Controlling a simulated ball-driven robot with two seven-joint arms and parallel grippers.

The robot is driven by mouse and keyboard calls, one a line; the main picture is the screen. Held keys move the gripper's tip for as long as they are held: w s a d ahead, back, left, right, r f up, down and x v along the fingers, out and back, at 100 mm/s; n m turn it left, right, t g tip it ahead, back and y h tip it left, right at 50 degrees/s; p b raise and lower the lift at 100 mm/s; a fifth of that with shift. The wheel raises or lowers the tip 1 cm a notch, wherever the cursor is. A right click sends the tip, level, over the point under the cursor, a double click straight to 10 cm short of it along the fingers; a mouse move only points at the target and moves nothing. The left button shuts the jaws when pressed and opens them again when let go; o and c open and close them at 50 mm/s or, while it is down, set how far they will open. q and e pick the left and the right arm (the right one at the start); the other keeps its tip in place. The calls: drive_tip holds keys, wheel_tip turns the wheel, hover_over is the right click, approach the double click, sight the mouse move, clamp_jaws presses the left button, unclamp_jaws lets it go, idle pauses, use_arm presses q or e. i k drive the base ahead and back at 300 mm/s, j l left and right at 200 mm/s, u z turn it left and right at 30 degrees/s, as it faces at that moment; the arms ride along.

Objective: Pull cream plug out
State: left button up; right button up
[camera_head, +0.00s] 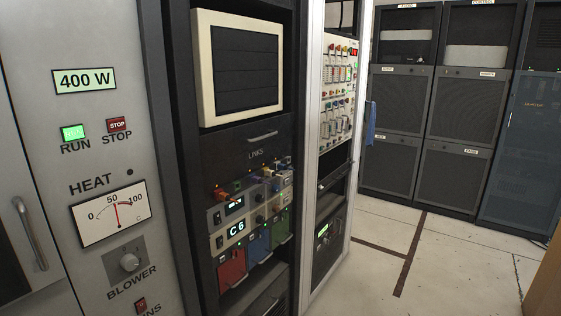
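Below the "LINKS" label, a row of small plugs and cables sits along a link panel (250,195) in the dark rack. One pale yellowish plug (267,172) near the middle of the row could be the cream plug, but it is too small to tell its colour surely. An orange-red plug (222,193) is at the left of the row. Whether the plugs are fully seated cannot be made out. Neither of my grippers is in view.
A cream-framed screen (240,65) is above the panel; red, blue and green modules (258,247) are below it. A grey cabinet (95,150) with a meter and knob stands close at left. Clear floor (450,265) lies at right, before tall dark racks (440,120).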

sight(269, 173)
drive_tip(key=i+l+u, duration=0.25)
drive_tip(key=i+l, duration=1.55)
